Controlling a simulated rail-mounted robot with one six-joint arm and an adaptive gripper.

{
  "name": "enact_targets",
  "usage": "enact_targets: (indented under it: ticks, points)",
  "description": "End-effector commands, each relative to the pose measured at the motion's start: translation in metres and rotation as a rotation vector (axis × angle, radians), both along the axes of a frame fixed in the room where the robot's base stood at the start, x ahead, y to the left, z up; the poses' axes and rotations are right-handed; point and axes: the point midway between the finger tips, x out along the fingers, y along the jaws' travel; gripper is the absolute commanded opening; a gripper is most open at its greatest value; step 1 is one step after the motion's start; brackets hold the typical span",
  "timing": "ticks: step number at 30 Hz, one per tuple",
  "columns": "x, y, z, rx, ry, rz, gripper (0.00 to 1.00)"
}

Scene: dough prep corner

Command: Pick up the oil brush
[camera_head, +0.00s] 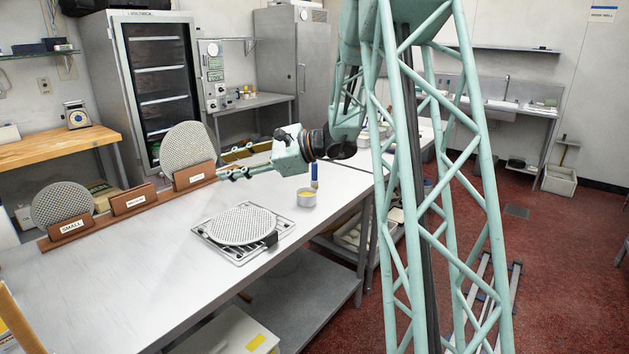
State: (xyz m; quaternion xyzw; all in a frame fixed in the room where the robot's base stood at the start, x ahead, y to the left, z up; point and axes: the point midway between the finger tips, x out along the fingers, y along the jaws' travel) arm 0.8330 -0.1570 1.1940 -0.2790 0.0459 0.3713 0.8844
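The oil brush (315,174) appears as a blue handle standing upright at a small round metal cup (306,199) with yellow contents, near the right end of the steel table. The lower part of the brush is hard to make out, and I cannot tell whether it stands in the cup or behind it. My gripper (222,174) points left above the table, away from the brush. The brush is below and to the right of my wrist. The fingers are small and seen from the side, so their opening is unclear. No held object shows.
A round perforated disc (241,226) lies on a wire rack (203,234) left of the cup. A wooden holder (100,228) with labelled slots and upright discs lines the table's back edge. The steel table's (130,295) front left is clear.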

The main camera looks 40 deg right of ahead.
Motion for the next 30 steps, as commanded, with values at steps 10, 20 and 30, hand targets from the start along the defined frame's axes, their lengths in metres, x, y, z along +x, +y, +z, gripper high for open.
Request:
enact_targets:
  ticks: [10, 20, 30]
  points:
    - [0.047, -0.103, -0.035, 0.161, -0.009, -0.203, 0.31]
    - [0.074, -0.211, -0.076, 0.305, -0.031, -0.402, 0.31]
    - [0.078, -0.328, -0.131, 0.44, -0.066, -0.612, 0.31]
